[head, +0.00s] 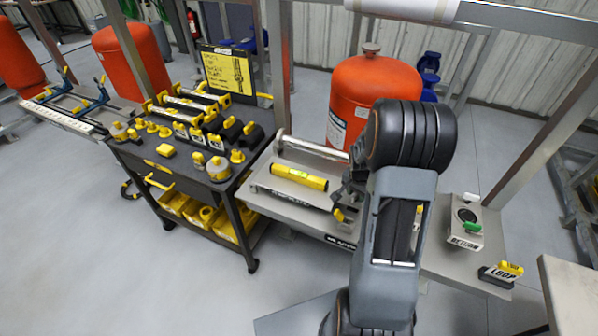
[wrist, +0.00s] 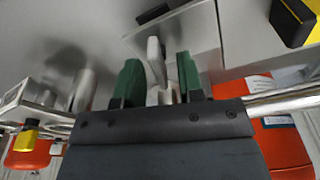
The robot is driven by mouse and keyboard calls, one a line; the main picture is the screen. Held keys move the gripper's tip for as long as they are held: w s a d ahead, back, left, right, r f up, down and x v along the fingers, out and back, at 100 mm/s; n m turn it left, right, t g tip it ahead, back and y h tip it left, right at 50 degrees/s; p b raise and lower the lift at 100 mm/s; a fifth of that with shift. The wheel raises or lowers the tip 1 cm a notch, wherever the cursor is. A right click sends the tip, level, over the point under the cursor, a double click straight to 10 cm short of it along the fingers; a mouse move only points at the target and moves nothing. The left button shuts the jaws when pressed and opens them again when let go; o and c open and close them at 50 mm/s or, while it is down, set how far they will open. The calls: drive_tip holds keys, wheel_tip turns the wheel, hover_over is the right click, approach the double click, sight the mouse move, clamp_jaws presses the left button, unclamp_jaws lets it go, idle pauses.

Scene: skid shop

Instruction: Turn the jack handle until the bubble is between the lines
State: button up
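A yellow spirit level (head: 300,178) lies on the grey bench shelf (head: 262,200), left of my arm in the head view. Its green vial is visible, but the bubble is too small to read. My gripper (wrist: 158,85) shows two green fingers standing apart in the wrist view. A pale metal piece (wrist: 155,50), perhaps the jack handle, stands between them; there seems to be a gap on its right side. In the head view my arm hides most of the gripper and whatever it is at. A yellow-tipped part (head: 340,215) shows just left of my arm.
A red tank (head: 365,95) stands behind the bench. A dark cart (head: 180,175) with yellow fittings is at the left. A return box (head: 465,225) with a green part and a black and yellow loop block (head: 500,273) are at the right. Metal frame posts rise around the bench.

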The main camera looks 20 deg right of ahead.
drive_tip(key=shift+r+p, duration=1.7)
drive_tip(key=shift+r, duration=1.2)
drive_tip(key=shift+r+n+p, duration=0.2)
drive_tip(key=shift+n+p, duration=0.15)
drive_tip(key=shift+n, duration=0.85)
drive_tip(key=n, duration=0.3)
drive_tip(key=shift+r+n+t+y, duration=0.1)
drive_tip(key=shift+n+t+y, duration=0.3)
drive_tip(key=shift+n, duration=0.3)
drive_tip(key=shift+r+n+y+b, duration=0.2)
drive_tip(key=shift+r+n, duration=0.05)
drive_tip(key=shift+n, duration=0.9)
drive_tip(key=shift+r+n+y+b, duration=0.2)
drive_tip(key=shift+n, duration=0.95)
